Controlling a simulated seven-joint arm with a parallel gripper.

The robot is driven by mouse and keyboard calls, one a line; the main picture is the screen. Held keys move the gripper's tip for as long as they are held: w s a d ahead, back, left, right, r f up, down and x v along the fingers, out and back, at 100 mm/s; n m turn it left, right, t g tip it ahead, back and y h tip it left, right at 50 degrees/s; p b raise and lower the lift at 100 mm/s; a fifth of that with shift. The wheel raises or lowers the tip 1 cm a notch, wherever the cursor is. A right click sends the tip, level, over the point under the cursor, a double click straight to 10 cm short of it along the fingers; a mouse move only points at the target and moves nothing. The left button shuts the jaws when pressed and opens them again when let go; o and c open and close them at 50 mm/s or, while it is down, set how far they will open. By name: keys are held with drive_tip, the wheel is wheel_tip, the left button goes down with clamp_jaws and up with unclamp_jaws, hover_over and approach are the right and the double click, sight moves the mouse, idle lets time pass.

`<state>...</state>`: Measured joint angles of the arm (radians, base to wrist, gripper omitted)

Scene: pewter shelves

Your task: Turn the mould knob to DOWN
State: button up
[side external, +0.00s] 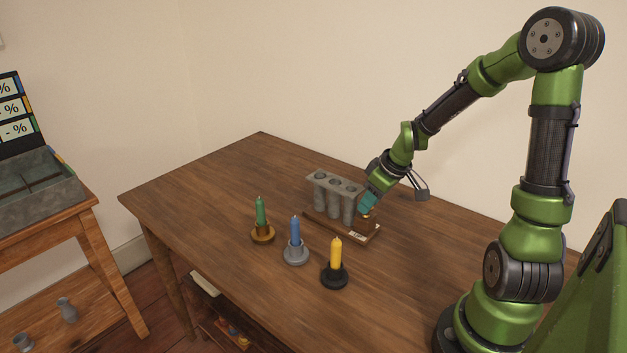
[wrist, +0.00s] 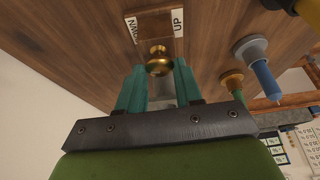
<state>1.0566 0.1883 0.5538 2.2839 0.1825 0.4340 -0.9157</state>
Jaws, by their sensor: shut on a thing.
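The candle mould (side external: 335,186) is a grey metal block of several tubes on a wooden base, standing upright on the table. A round brass knob (wrist: 158,62) sits at the right end of that base, with a white label reading UP (wrist: 178,21) and another, partly cut off, that looks like DOWN (wrist: 131,27). My gripper (side external: 367,203) reaches down to this end of the mould. In the wrist view its teal fingers stand on either side of the knob, and it is shut on it. I cannot tell which label the knob points to.
Green (side external: 261,213), blue (side external: 295,232) and yellow (side external: 336,254) candles stand in holders in front of the mould, close to its base. The table (side external: 210,190) is clear to the left. A side bench with a grey tray (side external: 38,190) stands at far left.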

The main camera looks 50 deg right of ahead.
drive_tip(key=shift+d+n+y, duration=0.15)
drive_tip(key=shift+n+y, duration=0.35)
drive_tip(key=shift+n, duration=0.8)
drive_tip(key=o, duration=1)
drive_tip(key=shift+o, duration=0.2)
drive_tip(key=v, duration=1.7)
drive_tip(key=shift+w, duration=0.2)
